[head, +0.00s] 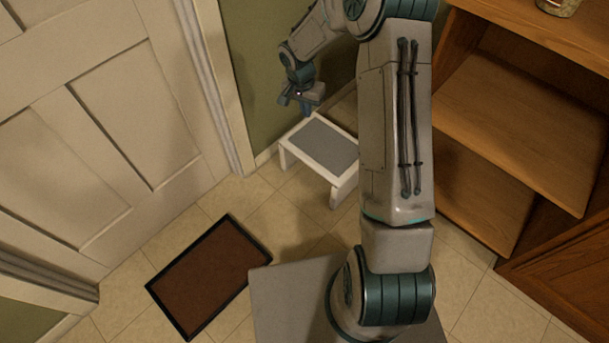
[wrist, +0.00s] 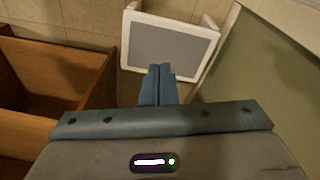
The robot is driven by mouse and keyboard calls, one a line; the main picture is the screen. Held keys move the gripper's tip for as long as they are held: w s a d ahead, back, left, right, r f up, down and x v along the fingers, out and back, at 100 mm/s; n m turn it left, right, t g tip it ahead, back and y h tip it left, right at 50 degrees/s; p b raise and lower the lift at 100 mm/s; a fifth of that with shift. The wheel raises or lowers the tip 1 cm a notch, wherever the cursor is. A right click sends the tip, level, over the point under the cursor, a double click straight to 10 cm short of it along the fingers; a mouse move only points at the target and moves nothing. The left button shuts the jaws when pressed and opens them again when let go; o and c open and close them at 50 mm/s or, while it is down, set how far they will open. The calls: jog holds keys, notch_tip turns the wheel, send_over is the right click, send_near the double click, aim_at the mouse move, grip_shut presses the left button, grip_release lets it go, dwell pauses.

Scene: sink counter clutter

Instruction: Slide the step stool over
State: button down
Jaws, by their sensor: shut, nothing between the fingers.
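The step stool (head: 319,147) is white with a grey top pad and stands upright on the tiled floor, close to the green wall. In the head view my arm hides part of the space to its right. The stool also shows in the wrist view (wrist: 168,46), just beyond my fingertips. My gripper (head: 306,108) is shut and empty, at the stool's far edge by the wall in the head view. In the wrist view my gripper (wrist: 161,70) has its fingertips overlapping the stool's near edge. I cannot tell whether they touch it.
A wooden cabinet with open shelves (head: 510,135) stands to the right. A brown mat with a dark border (head: 210,277) lies on the floor at the left, in front of a white panelled door (head: 95,130). Tiled floor (head: 270,215) is clear between mat and stool.

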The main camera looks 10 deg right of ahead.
jog(key=w+f+m+b, duration=0.1)
jog(key=f+b, duration=0.6)
jog(key=f, duration=1.1)
jog(key=w+f+m+y+b, duration=0.1)
jog(key=w+f+b, duration=0.3)
jog(key=f, duration=1.5)
jog(key=shift+w+d+f+m+g+b, duration=0.15)
jog(key=shift+d+m+g+b, duration=0.45)
jog(key=shift+b, duration=0.95)
jog(key=shift+a, duration=0.1)
